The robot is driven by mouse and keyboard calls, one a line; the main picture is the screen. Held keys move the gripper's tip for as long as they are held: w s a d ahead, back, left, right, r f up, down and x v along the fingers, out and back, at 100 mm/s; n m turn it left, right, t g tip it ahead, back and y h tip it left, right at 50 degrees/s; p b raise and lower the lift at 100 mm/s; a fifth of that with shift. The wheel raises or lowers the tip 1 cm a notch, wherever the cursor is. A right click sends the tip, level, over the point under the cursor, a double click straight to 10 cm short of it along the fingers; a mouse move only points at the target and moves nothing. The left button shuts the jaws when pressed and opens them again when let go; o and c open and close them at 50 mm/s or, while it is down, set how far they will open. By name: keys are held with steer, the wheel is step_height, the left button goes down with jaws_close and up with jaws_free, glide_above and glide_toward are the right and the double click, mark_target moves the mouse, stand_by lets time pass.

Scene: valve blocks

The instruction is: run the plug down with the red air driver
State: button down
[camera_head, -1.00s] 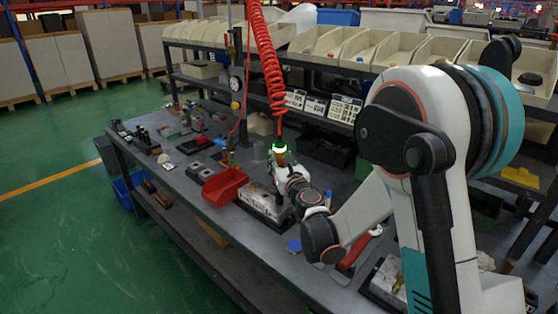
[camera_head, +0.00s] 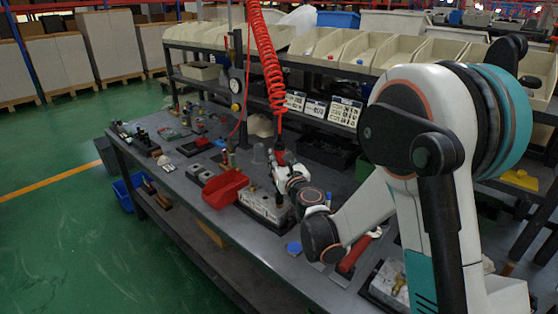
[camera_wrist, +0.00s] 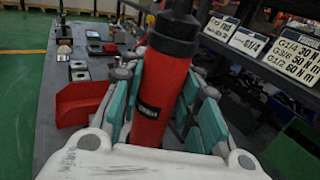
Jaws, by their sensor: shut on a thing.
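The red air driver (camera_head: 281,158) hangs from a coiled red hose over the bench. In the wrist view its red body (camera_wrist: 150,112) with a black upper part stands between the teal pads of my gripper (camera_wrist: 168,98). My gripper (camera_head: 280,172) is shut around the driver, which is nearly upright. A pale metal valve block (camera_head: 262,203) sits on a dark base on the bench, just below my gripper. The plug and the driver's lower tip are hidden by the gripper and arm, so I cannot tell whether they touch.
A red bin (camera_head: 224,187) stands left of the valve block, and shows in the wrist view (camera_wrist: 82,103). A second block (camera_head: 388,280) sits at the near right, with a red-handled tool (camera_head: 354,256) beside it. White label cards (camera_head: 345,110) stand behind.

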mark_target(281, 143)
steer(key=shift+r, duration=0.15)
steer(key=shift+r+p, duration=1.95)
steer(key=shift+r, duration=1.2)
steer(key=shift+f, duration=0.2)
steer(key=shift+f+b, duration=2.25)
steer(key=shift+f, duration=0.25)
steer(key=shift+f+b, duration=1.3)
steer(key=shift+b, duration=0.15)
steer(key=shift+r, duration=0.2)
